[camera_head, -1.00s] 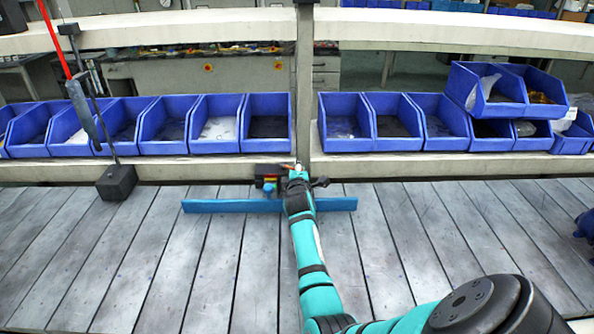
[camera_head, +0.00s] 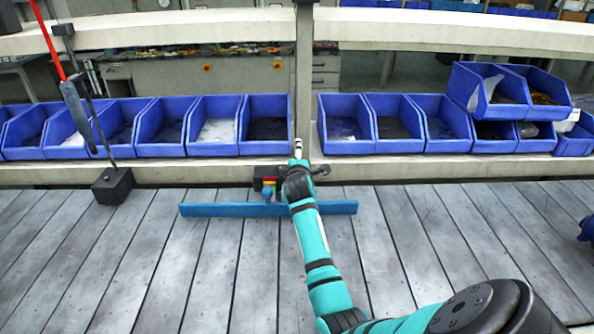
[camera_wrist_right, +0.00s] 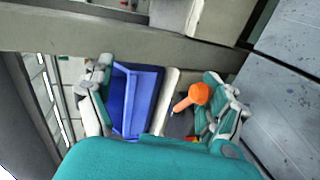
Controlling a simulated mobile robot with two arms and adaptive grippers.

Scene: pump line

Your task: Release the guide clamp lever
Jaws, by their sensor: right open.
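The guide clamp, a small dark block (camera_head: 266,172) with red and yellow parts, sits at the far side of the conveyor just left of my right wrist. A long blue guide rail (camera_head: 330,208) runs crosswise in front of it and passes behind my right arm. In the right wrist view an orange-knobbed lever (camera_wrist_right: 197,95) lies between the spread fingers, close to the right-hand finger. I cannot tell whether they touch. My right gripper (camera_wrist_right: 160,105) is open and empty; in the head view it is mostly hidden by the wrist. My left gripper is not in view.
Blue bins (camera_head: 215,125) line the shelf behind the conveyor, with some stacked at the right. A grey post (camera_head: 304,80) rises behind my gripper. A black-based stand (camera_head: 113,186) with a red rod is at the left. The grey slatted surface (camera_head: 120,270) in front is clear.

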